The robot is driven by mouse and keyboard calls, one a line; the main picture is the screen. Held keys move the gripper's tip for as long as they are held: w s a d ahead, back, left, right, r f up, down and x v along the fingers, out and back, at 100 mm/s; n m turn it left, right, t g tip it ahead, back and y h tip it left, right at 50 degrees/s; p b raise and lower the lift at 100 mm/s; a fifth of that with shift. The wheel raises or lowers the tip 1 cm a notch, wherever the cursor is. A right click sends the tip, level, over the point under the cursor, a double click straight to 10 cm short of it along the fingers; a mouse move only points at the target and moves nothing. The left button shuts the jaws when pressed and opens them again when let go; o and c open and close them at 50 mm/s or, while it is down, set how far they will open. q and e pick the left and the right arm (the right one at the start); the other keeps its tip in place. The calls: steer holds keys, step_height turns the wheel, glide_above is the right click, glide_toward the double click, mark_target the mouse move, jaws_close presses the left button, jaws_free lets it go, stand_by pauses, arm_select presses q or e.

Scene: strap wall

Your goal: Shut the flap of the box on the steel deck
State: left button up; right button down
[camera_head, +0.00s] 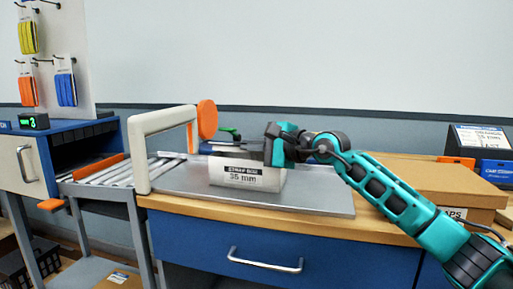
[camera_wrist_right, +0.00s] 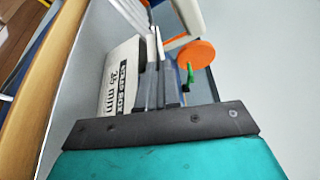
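The strap box (camera_head: 247,179), white with a "STRAP BOX 35 mm" label, sits upright on the steel deck (camera_head: 318,195). It also shows in the right wrist view (camera_wrist_right: 118,82). My right gripper (camera_head: 270,155) is at the box's top, over its right part. In the right wrist view its grey fingers (camera_wrist_right: 162,90) are close together beside the box, with nothing clearly between them. The gripper hides part of the box top, and I cannot make out the flap or its angle. My left gripper is not in view.
A cream frame (camera_head: 140,155) with an orange disc (camera_head: 207,119) stands at the deck's left, with a green part behind the box. A roller track (camera_head: 125,172) lies further left. A cardboard box (camera_head: 430,185) stands on the right. The deck's front right is clear.

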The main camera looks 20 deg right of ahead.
mark_target(236, 162)
step_height(236, 162, down, 3)
steer(key=shift+a+n+b, duration=0.15)
steer(key=shift+n+b, duration=0.15)
steer(key=shift+b, duration=0.85)
steer(key=shift+f+b, duration=0.4)
steer(key=shift+b, duration=0.15)
steer(key=shift+a+f, duration=0.1)
steer(key=shift+f, duration=0.05)
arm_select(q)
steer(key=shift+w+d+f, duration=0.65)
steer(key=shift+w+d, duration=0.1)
arm_select(e)
steer(key=shift+f, duration=0.2)
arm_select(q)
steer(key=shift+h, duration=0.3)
arm_select(e)
steer(key=shift+f, duration=0.2)
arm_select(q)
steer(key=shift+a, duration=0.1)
arm_select(e)
steer(key=c, duration=1.4)
jaws_free()
steer(key=shift+o, duration=0.4)
steer(key=shift+r, duration=0.1)
